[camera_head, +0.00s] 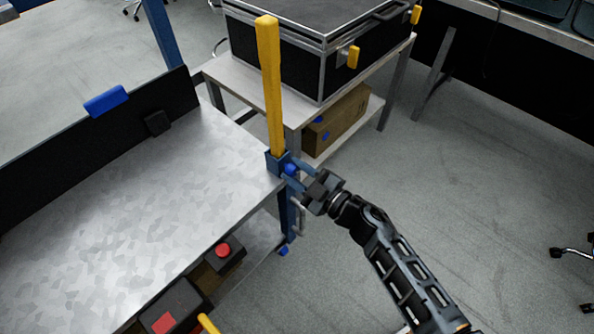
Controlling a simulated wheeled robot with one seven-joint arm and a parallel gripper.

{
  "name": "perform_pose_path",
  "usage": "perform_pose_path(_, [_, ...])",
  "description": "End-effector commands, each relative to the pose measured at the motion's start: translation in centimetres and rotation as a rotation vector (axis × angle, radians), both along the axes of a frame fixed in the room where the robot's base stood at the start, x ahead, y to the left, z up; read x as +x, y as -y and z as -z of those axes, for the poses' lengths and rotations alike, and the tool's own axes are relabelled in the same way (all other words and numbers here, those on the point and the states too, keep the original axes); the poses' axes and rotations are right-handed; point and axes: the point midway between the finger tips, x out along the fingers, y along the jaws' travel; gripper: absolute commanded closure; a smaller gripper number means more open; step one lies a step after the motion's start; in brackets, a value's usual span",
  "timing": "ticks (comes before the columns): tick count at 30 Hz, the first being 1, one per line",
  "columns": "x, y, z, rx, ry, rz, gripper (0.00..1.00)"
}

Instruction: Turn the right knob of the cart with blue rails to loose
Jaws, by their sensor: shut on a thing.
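The cart has a bare grey metal top (130,215) and blue corner posts. A yellow upright handle (270,85) rises from a blue bracket at its right corner. A blue knob (290,169) sits at the base of that handle, on the side facing my arm. My gripper (299,174) reaches in from the lower right and is shut on this knob. The fingers partly cover the knob, and its turned position cannot be read from here.
A black case (320,45) with yellow latches stands on a metal table behind, with a cardboard box (340,115) on its lower shelf. Below the cart top are dark boxes with red parts (222,251). Open floor (440,190) lies to the right.

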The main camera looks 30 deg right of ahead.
Motion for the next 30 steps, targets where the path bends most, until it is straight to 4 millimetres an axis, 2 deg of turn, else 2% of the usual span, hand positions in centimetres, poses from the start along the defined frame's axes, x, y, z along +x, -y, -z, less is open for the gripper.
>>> perform_pose_path(30, [-0.09,-0.16,0.48,-0.919,0.298,-0.001,0.95])
